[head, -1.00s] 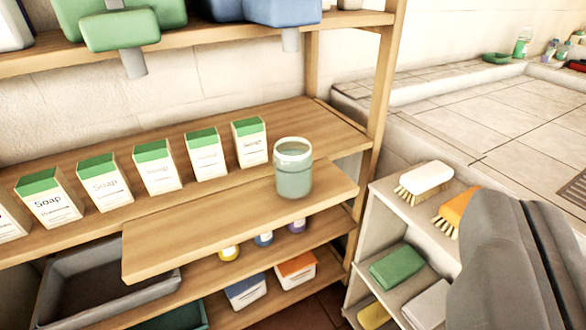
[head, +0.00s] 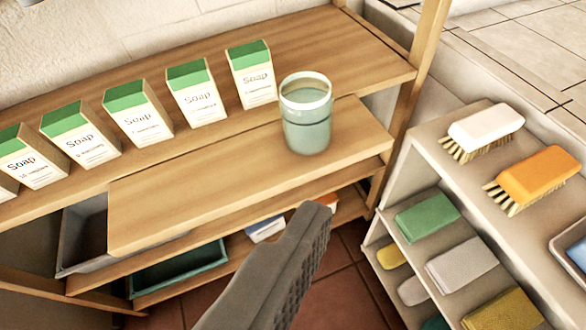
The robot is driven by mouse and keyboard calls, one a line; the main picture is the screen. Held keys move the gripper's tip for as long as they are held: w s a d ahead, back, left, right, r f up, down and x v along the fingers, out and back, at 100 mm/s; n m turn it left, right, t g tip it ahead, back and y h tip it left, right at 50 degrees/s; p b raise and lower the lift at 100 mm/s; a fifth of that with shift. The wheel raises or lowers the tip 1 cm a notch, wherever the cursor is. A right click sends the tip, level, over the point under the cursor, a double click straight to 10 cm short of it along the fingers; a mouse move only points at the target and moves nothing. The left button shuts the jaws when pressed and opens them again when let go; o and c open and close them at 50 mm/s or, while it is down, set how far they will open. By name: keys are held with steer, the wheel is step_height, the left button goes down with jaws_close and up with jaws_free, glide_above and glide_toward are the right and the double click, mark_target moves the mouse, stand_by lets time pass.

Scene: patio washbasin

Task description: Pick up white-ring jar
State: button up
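The white-ring jar (head: 306,112) is a grey-green, glassy cylinder with a white ring around its top. It stands upright on a raised wooden board at the front of the shelf, right of the soap boxes. One dark grey finger of my gripper (head: 306,222) shows at the bottom centre, below and in front of the jar and apart from it. Its ribbed face is bare with nothing against it, so the gripper looks open and empty. The other finger is out of view.
A row of green-topped soap boxes (head: 196,94) stands left of the jar. The wooden board (head: 230,190) juts forward over lower shelves with bins. A right-hand side unit holds a white brush (head: 486,127), an orange brush (head: 537,173) and sponges. A shelf post rises behind right.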

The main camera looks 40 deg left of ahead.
mark_target(306, 107)
steer(key=w+a+f+n+g, duration=0.1)
steer(key=w+a+f+g, duration=0.2)
steer(key=w+a+f, duration=0.3)
steer(key=w+a+f+n+g, duration=0.2)
steer(key=w+a+f, duration=0.4)
steer(key=w, duration=0.3)
steer(key=w+a+f+n+g+y, duration=0.1)
steer(key=w+a+f+n+g, duration=0.1)
steer(key=w+a+f+g, duration=0.2)
steer(key=shift+w+a+f, duration=0.5)
steer(key=shift+w+f, duration=0.05)
steer(key=shift+w, duration=0.25)
steer(key=shift+w+a+f, duration=0.5)
steer(key=shift+w+f, duration=0.05)
steer(key=shift+w, duration=0.2)
steer(key=shift+w+a+f, duration=0.5)
steer(key=shift+w+f, duration=0.05)
steer(key=shift+w, duration=0.25)
steer(key=c, duration=1.5)
